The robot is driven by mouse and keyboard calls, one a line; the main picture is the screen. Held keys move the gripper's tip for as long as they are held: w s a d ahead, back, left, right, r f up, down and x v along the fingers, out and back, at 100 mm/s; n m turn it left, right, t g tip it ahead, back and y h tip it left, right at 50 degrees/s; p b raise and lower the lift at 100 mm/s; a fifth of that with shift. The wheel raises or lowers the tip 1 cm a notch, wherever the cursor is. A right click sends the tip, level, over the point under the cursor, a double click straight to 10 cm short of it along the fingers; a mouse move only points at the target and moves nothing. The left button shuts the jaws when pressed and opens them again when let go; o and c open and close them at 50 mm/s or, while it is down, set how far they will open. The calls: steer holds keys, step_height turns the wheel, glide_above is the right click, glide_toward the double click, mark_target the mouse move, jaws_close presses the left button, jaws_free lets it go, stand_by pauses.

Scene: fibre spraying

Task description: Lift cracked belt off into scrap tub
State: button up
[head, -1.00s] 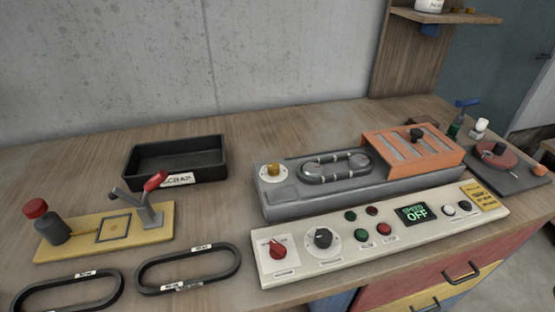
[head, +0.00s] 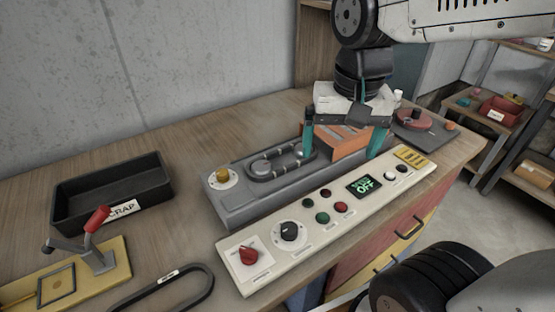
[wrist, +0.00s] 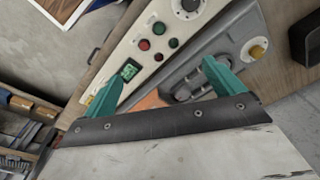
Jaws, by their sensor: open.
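The dark belt (head: 283,172) lies in a loop around two pulleys on top of the grey machine (head: 235,205). Any crack is too small to make out. My gripper (head: 341,150) is open and empty, its teal fingers spread above the right part of the machine, over the orange guard (head: 345,140) and right of most of the belt. In the wrist view, my gripper (wrist: 160,82) also shows nothing between its fingers, and one finger partly covers the belt area. The black scrap tub (head: 80,217) stands at the left with its inside looking empty.
A cream control panel (head: 265,268) with knobs and an OFF display runs along the machine's front. A yellow fixture with a red-handled lever (head: 97,220) and a loose belt (head: 165,290) lie front left. A red disc device (head: 412,118) stands right. Wood between tub and machine is clear.

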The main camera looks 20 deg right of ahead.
steer(key=w+f+m, duration=0.2)
steer(key=w+m, duration=0.3)
steer(key=w, duration=0.4)
steer(key=m+g, duration=0.1)
steer(key=m, duration=0.5)
glide_above(284, 163)
step_height(284, 163, down, 5)
step_height(284, 163, down, 7)
steer(key=shift+w+f, duration=0.1)
steer(key=shift+f, duration=0.1)
steer(key=c, duration=1.1)
